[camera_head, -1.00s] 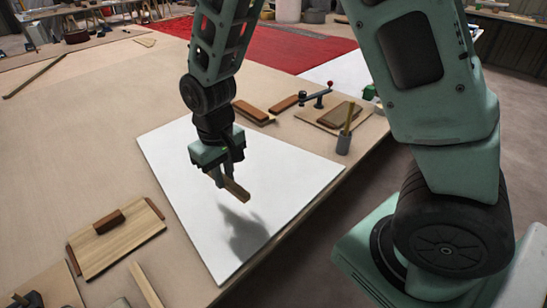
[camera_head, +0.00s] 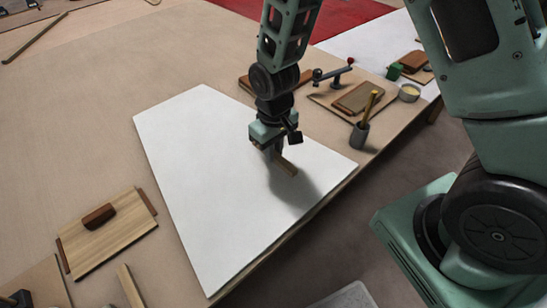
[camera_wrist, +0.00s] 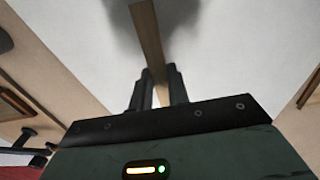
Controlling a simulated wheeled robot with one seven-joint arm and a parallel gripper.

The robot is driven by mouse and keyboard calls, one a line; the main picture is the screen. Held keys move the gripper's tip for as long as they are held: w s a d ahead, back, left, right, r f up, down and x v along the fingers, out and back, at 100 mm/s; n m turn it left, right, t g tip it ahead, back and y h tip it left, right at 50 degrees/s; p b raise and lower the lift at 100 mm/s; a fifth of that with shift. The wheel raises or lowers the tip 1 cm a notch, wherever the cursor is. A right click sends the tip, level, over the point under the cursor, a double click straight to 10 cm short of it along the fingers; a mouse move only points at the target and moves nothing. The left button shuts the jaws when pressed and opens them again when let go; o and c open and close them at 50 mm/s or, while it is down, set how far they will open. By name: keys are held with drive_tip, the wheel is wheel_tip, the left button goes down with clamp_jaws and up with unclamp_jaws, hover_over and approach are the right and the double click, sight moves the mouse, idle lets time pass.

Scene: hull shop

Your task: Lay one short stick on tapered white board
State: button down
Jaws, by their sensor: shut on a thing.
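The tapered white board (camera_head: 200,180) lies flat on the large wooden table. My gripper (camera_head: 275,158) is over the right part of the board, shut on a short wooden stick (camera_head: 286,166). In the wrist view the stick (camera_wrist: 149,40) runs out from between the two dark fingers (camera_wrist: 158,88). A shadow falls on the board beside and beneath the stick. The stick looks close above the board; I cannot tell whether it touches.
A cup with a yellow stick in it (camera_head: 360,135) and a small panel with brown blocks (camera_head: 350,98) stand beyond the board's right side. A wooden panel with a dark handle (camera_head: 108,235) lies at the left. The table's edge runs close along the board's right side.

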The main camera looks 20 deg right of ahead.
drive_tip(key=shift+f, duration=1.65)
drive_tip(key=shift+f, duration=0.1)
drive_tip(key=c, duration=1.3)
unclamp_jaws()
drive_tip(key=shift+f, duration=0.1)
drive_tip(key=shift+c, duration=0.2)
wheel_tip(320, 180, up, 12)
drive_tip(key=s+a+r+n, duration=0.2)
drive_tip(key=s+a+r, duration=0.1)
drive_tip(key=s, duration=0.7)
drive_tip(key=s+a+r+n, duration=0.2)
drive_tip(key=s+r, duration=0.4)
drive_tip(key=s, duration=0.4)
drive_tip(key=shift+a+r+y, duration=0.2)
drive_tip(key=shift+a+y, duration=0.1)
drive_tip(key=shift+a, duration=0.35)
